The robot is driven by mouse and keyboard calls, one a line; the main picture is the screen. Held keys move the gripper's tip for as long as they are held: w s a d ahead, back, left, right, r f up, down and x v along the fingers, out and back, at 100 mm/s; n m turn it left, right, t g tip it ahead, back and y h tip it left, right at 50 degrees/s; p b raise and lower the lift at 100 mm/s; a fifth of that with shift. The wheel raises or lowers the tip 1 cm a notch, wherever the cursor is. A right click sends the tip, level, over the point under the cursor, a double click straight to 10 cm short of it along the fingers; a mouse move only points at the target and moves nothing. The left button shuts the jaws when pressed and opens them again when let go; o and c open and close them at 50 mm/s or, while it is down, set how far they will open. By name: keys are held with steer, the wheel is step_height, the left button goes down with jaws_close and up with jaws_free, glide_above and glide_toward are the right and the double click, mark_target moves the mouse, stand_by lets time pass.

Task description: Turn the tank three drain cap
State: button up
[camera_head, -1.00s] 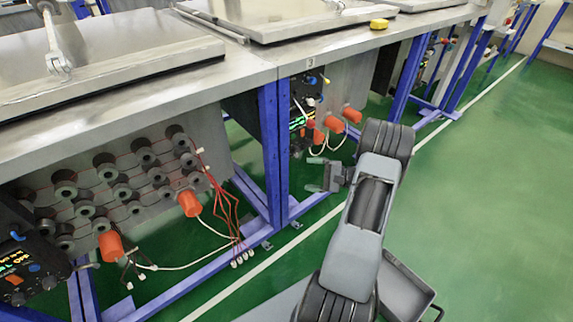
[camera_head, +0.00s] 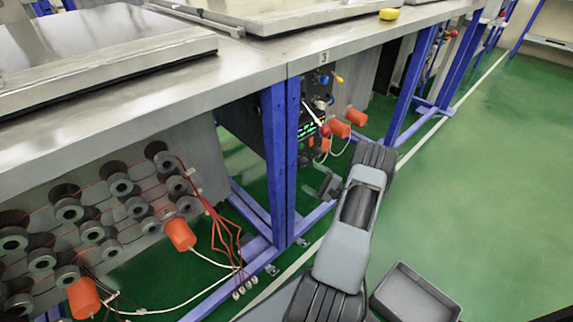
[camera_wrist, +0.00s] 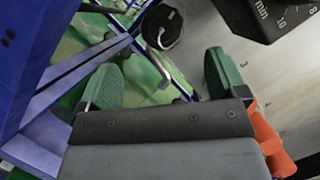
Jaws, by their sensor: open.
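The tank three station carries a "3" label (camera_head: 323,57) on its bench edge. In the wrist view a dark round fitting (camera_wrist: 176,32) with a bent metal pipe (camera_wrist: 157,65) lies ahead of my gripper, near the top. It may be the drain cap, but I cannot tell for sure. My gripper (camera_head: 328,186) is below the bench, just right of the blue leg and below the control panel. In the wrist view my gripper (camera_wrist: 164,80) is open, its green-padded fingers apart with nothing between them. The fitting is beyond the fingertips, not touching them.
A blue leg (camera_head: 282,170) stands close left of my gripper. The control panel (camera_head: 311,125) and orange plugs (camera_head: 355,117) with cables are above and right. In the wrist view a black box with numbers (camera_wrist: 262,12) and an orange plug (camera_wrist: 268,140) are close right. Open green floor (camera_head: 470,200) lies right.

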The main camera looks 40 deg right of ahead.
steer(key=b+x, duration=0.2)
steer(key=x, duration=0.8)
steer(key=shift+w+r, duration=0.1)
steer(key=shift+w, duration=0.1)
